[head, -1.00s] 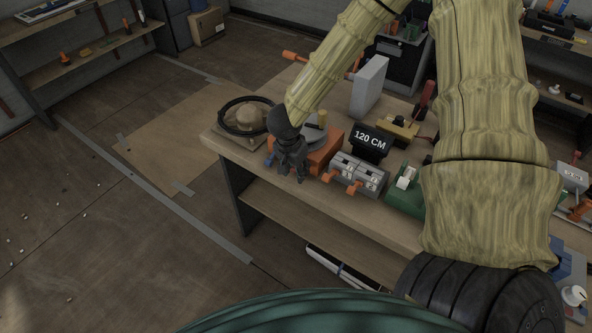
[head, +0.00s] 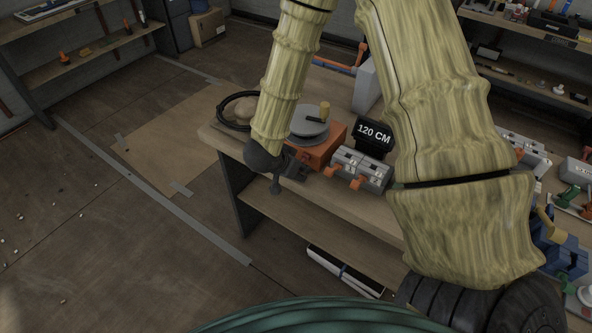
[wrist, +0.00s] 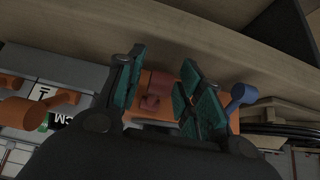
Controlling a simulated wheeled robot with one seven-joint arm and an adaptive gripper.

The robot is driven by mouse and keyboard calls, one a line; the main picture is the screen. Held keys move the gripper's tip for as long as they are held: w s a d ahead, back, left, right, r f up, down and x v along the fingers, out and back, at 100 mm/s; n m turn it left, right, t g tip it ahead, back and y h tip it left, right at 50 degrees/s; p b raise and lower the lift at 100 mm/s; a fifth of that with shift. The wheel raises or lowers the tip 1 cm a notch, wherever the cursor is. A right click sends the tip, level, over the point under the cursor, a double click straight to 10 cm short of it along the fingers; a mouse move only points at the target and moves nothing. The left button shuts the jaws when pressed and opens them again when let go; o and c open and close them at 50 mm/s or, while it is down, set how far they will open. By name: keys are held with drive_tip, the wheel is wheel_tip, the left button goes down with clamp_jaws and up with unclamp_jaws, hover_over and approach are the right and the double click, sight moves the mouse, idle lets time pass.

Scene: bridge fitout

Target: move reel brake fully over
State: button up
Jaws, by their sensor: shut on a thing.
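My gripper (head: 292,172) is low at the front of the orange box (head: 325,152). A blue knob (wrist: 243,95) sits just outside the right finger. My wrist hides the brake in the head view.
A grey unit with two orange levers (head: 362,168) stands right of the reel, before a "120 CM" display (head: 374,136). A black ring (head: 226,104) with a tan dome lies behind my forearm. The table's front edge is close below my gripper. The floor at left is open.

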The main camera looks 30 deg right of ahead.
idle(0.5)
drive_tip(key=o, duration=1.1)
drive_tip(key=shift+c, duration=0.2)
drive_tip(key=v, duration=1.2)
drive_tip(key=shift+a+f, duration=0.1)
